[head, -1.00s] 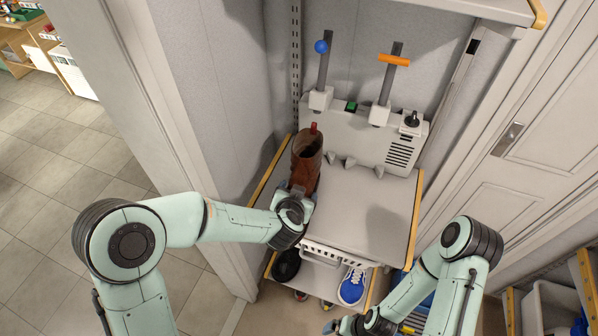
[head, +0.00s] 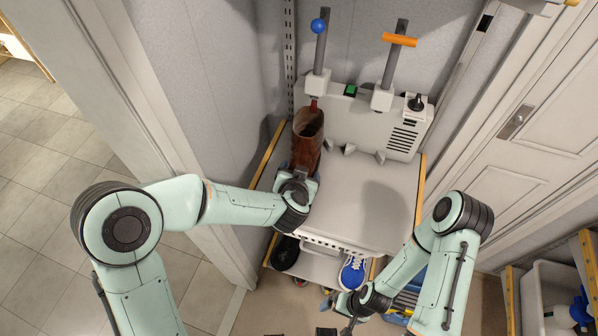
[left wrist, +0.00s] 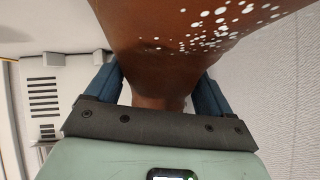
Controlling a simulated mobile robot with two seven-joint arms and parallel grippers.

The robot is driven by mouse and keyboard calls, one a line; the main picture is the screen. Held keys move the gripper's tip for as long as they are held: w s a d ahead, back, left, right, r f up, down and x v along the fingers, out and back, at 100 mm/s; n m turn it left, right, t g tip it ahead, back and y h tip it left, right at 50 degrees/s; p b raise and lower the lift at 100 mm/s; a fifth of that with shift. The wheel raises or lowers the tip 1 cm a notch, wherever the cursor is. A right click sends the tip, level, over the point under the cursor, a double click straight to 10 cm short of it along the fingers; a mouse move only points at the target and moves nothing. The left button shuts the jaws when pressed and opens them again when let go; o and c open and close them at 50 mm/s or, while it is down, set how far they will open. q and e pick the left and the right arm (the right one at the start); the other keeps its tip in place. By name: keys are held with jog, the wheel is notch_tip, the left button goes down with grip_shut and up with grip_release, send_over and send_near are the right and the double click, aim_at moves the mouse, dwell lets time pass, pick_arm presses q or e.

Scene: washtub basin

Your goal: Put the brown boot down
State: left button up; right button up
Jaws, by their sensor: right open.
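The brown boot (head: 308,152) stands upright, opening up, at the left end of the grey bench top (head: 365,200), against the machine's front. A small red part (head: 313,105) shows at its top rim. My left gripper (head: 303,178) is at the boot's near side. In the left wrist view the boot (left wrist: 165,40), with white spots, lies between the two blue fingers (left wrist: 155,92), which are closed on it. Its sole is hidden, so I cannot tell whether it touches the bench. My right gripper (head: 340,322) is open and low at the bottom of the head view.
A grey machine (head: 350,128) with a blue-knobbed post (head: 319,50) and an orange-handled post (head: 396,60) stands behind. A blue shoe (head: 353,272) and a dark shoe (head: 285,253) sit on the shelf below. The bench top right of the boot is clear.

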pick_arm(q)
jog(key=shift+o, duration=1.4)
jog(key=shift+s+a, duration=0.1)
jog(key=shift+s, duration=0.1)
jog(key=shift+r, duration=0.25)
jog(key=p+v, duration=0.1)
jog(key=v, duration=1)
jog(key=shift+s+r, duration=0.2)
jog(key=shift+s, duration=0.15)
pick_arm(e)
jog(key=shift+w+r, duration=0.7)
jog(key=shift+r, duration=0.2)
jog(key=shift+a, duration=0.1)
